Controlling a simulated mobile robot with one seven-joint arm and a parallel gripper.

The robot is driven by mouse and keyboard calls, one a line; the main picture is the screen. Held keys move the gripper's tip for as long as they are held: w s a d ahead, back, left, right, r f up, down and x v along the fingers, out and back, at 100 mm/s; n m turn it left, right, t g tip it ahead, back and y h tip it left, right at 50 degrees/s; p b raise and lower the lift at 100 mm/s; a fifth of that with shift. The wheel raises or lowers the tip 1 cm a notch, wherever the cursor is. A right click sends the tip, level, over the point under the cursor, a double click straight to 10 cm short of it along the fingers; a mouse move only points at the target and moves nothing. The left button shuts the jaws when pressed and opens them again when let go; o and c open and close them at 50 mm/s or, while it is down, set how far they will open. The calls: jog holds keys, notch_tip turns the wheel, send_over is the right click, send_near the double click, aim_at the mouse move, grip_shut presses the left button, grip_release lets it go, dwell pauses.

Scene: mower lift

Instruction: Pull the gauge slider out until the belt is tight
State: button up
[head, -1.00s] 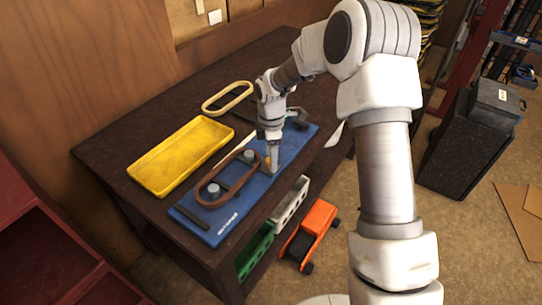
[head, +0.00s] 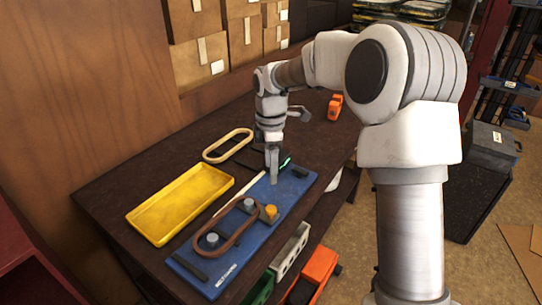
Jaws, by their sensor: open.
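The blue gauge board (head: 290,199) lies on the dark bench. A reddish-brown belt (head: 208,250) loops around two grey pegs, a near one (head: 211,239) and a far one (head: 249,204). An orange knob (head: 270,212), apparently on the slider, stands beside the belt's far end. Whether the belt is slack or tight is hard to tell. My gripper (head: 273,180) points down over the board's far half, beyond the knob and apart from it. It is open, with nothing seen between its fingers. The slider's track is not clear.
A yellow tray (head: 180,204) and a tan belt ring (head: 228,146) lie left of the board. A dark tool with a green light (head: 285,162) is just behind my gripper. Cardboard boxes (head: 198,62) stand at the back. The bench's right edge is close to the board.

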jog(key=shift+r, duration=1.35)
jog(key=s+d+r+m+t, duration=0.1)
jog(key=s+d+r+m, duration=0.2)
jog(key=s+r+m, duration=0.35)
jog(key=s+d+r+m+t, duration=0.2)
jog(key=s+d+r+m, duration=0.15)
jog(key=s, duration=0.55)
jog(key=s+d+f+m+t, duration=0.1)
jog(key=s+d+m+t, duration=0.1)
jog(key=s+m, duration=0.7)
jog(key=s+d, duration=0.1)
jog(key=s, duration=0.3)
jog(key=shift+s+d+t, duration=0.25)
jog(key=shift+s+t, duration=0.05)
